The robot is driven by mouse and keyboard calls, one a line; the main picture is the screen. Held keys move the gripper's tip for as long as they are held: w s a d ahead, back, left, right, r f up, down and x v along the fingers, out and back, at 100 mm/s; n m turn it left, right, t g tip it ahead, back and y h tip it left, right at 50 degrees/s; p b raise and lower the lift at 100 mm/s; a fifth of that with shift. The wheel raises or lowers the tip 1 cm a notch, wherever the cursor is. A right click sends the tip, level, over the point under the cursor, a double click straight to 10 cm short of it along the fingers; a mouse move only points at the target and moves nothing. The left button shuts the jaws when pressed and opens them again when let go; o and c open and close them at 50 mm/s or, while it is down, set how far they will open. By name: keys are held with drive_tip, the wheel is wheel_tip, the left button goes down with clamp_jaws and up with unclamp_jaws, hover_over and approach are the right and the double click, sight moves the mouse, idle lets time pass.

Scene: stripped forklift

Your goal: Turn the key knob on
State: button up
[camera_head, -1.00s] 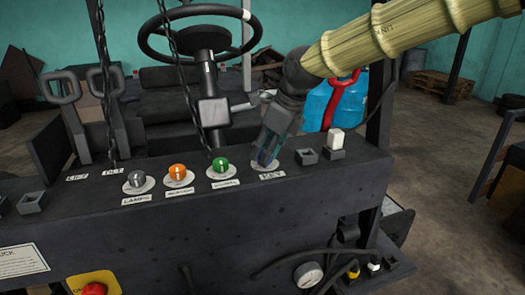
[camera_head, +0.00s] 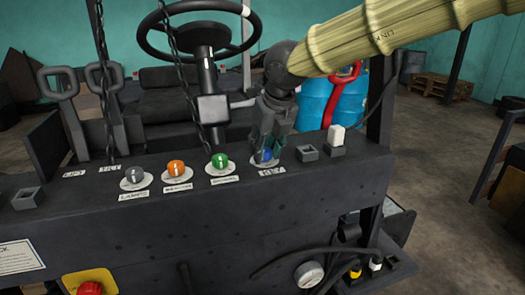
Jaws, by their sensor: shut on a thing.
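The blue key knob (camera_head: 265,156) sits on a pale round plate on the dark control panel, above a small white label. It is the rightmost of the row of round knobs. My gripper (camera_head: 266,150) comes down on it from above, fingers pointing down, and is shut on the knob. The fingers hide part of the knob, and I cannot tell its turned angle.
Green (camera_head: 220,161), orange (camera_head: 176,168) and grey (camera_head: 134,176) knobs stand to the left. A square socket (camera_head: 307,153) and a white switch (camera_head: 336,136) are close on the right. The steering wheel (camera_head: 200,28) and a hanging chain (camera_head: 185,80) are behind and left.

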drive_tip(key=shift+s+a+f+m+h+b, duration=0.1)
drive_tip(key=shift+m+h+b, duration=0.7)
drive_tip(key=shift+m, duration=1.5)
drive_tip(key=o, duration=1)
drive_tip(key=shift+s, duration=0.1)
drive_tip(key=shift+o, duration=0.2)
drive_tip(key=v, duration=1.2)
drive_tip(key=shift+s, duration=0.2)
drive_tip(key=shift+a, duration=0.1)
